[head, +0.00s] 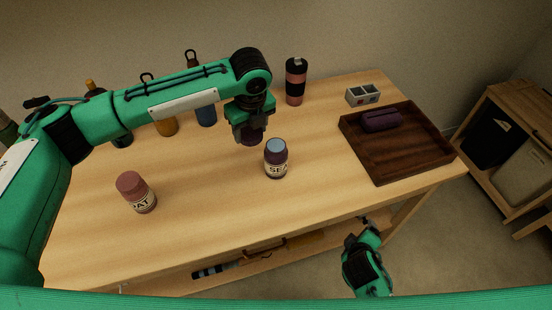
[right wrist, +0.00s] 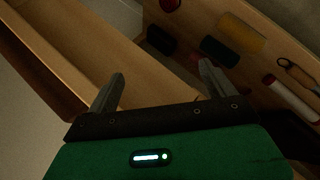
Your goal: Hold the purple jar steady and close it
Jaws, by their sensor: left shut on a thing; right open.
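The purple jar (head: 276,165) stands upright on the table in the head view, its pale label partly readable as "SE". Its top shows a pale blue-grey disc inside a purple rim, with no purple lid on it. My left gripper (head: 251,140) is shut on a dark purple piece, which looks like the jar's lid (head: 253,138), just left of and behind the jar. The fingers hide part of this piece. My right gripper (head: 367,232) is open and empty, off the table's front edge; its two fingers also show apart in the right wrist view (right wrist: 161,82).
A pink-lidded jar (head: 136,193) stands at the left front. Several bottles stand along the back, including a pink-and-black one (head: 296,82). A dark wooden tray (head: 410,170) holds a purple case at the right, near a small grey box (head: 363,95). A shelf below holds several items.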

